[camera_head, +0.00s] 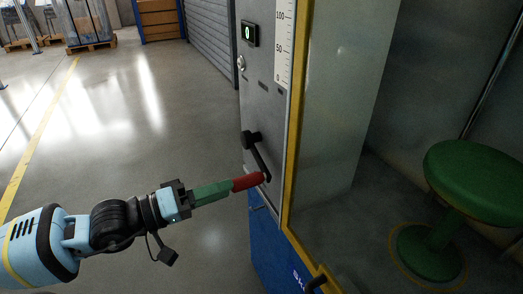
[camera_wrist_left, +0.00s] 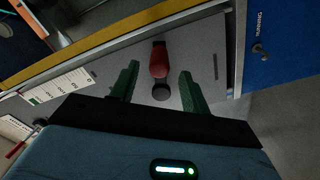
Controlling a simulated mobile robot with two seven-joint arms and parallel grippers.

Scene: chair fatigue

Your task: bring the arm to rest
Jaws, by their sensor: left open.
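My left gripper (camera_head: 228,187) with green fingers is in front of the machine's grey side panel. It also shows in the left wrist view (camera_wrist_left: 159,69), where its two fingers stand apart with nothing clasped. A black lever (camera_head: 258,158) on the panel has a red grip (camera_head: 249,181) at its lower end. In the left wrist view the red grip (camera_wrist_left: 160,61) appears between and around the level of the fingertips. I cannot tell whether the fingers touch it. My right gripper is not in view.
The machine has a yellow-edged frame (camera_head: 294,130), a clear panel, a digital display (camera_head: 249,34) and a blue lower cabinet (camera_head: 268,245). A green stool (camera_head: 470,180) stands inside. The grey floor (camera_head: 130,130) left of the machine is clear; pallets stand at the back.

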